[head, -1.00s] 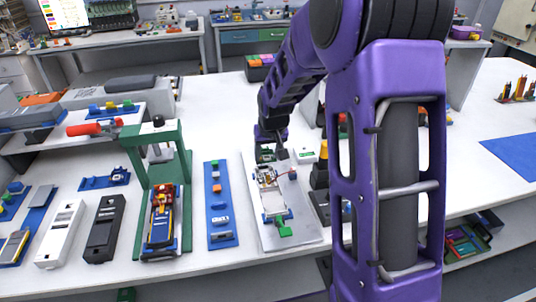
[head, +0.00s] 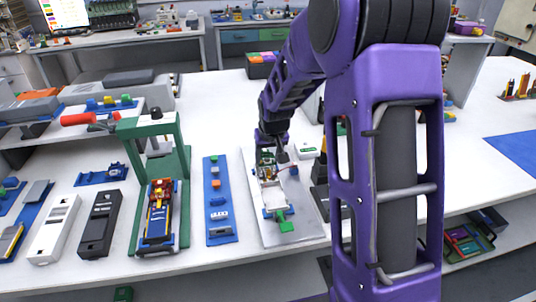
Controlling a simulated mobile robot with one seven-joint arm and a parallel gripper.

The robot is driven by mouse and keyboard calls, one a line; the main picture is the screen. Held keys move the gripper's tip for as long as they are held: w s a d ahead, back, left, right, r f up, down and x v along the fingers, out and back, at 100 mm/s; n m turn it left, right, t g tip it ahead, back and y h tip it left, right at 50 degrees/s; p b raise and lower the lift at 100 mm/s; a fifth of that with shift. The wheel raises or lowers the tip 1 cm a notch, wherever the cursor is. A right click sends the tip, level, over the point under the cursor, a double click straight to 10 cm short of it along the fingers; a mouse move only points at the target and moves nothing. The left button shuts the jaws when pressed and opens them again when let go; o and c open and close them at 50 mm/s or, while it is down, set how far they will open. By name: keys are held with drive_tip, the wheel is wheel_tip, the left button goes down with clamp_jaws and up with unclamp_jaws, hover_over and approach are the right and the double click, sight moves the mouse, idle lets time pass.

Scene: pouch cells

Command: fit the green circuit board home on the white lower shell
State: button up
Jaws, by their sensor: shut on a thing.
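The white lower shell (head: 281,193) lies on a grey plate (head: 290,235) near the middle of the bench, long side running away from me. My gripper (head: 279,157) points down over the shell's far end. It is shut on the green circuit board (head: 266,158), which shows as a small green patch just left of the fingers. The board is at or just above the shell's far end; I cannot tell whether it touches. The fingertips and most of the board are too small or hidden to make out.
A green press frame (head: 183,165) and a blue strip (head: 218,236) with small parts stand left of the plate. A black device (head: 100,225) and a white one (head: 54,230) lie farther left. A green block (head: 286,227) sits at the shell's near end. Dark fixtures stand close right.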

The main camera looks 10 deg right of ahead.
sight(268, 164)
drive_tip(key=shift+f+b, duration=0.5)
drive_tip(key=shift+f, duration=0.5)
drive_tip(key=shift+f+b, duration=0.2)
drive_tip(key=shift+b, duration=0.15)
idle(1.1)
drive_tip(key=shift+f, duration=0.3)
drive_tip(key=shift+f+b, duration=0.65)
drive_tip(key=shift+b, duration=0.1)
drive_tip(key=o, duration=1.4)
drive_tip(key=shift+o, duration=0.2)
drive_tip(key=p+v, duration=0.3)
drive_tip(key=v, duration=1.4)
drive_tip(key=shift+r, duration=0.3)
